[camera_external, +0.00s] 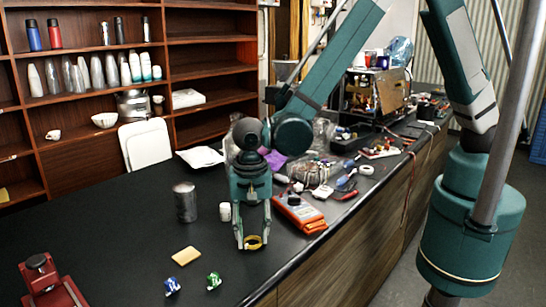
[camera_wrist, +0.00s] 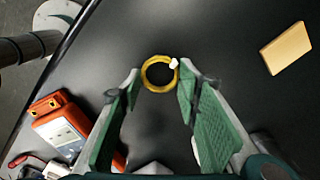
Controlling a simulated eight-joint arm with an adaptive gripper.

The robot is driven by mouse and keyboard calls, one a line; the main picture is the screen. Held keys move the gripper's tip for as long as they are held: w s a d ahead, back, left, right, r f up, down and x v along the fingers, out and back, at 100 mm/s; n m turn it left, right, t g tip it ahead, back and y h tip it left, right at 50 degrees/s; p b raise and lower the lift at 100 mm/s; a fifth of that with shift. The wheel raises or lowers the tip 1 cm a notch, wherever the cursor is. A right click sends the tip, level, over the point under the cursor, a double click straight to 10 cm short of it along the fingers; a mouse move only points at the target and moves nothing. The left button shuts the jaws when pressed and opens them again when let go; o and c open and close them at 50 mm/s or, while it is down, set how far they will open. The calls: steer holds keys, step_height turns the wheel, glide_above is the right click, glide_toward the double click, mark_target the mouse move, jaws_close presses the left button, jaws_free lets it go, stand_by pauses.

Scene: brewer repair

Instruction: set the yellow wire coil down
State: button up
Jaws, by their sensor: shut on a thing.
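The yellow wire coil (camera_external: 254,243) is a small ring at the lower end of my gripper (camera_external: 251,241), low over the black counter near its front edge. In the wrist view the yellow wire coil (camera_wrist: 147,83) lies between the fingertips of my gripper (camera_wrist: 158,76), with a small white piece on its upper right side. The green fingers are shut on the coil from both sides. I cannot tell whether the coil touches the counter.
An orange meter (camera_external: 299,212) lies right of my gripper. A yellow block (camera_external: 186,256), a blue item (camera_external: 172,286) and a green item (camera_external: 214,281) lie to the left. A dark metal can (camera_external: 185,202) stands behind. The black counter (camera_external: 110,235) is clear at left.

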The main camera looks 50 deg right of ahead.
mark_target(253, 239)
steer(key=shift+f, duration=0.2)
steer(key=o, duration=0.8)
steer(key=shift+c, duration=0.2)
steer(key=shift+r, duration=0.25)
step_height(253, 239, up, 12)
stand_by(0.4)
stand_by(0.5)
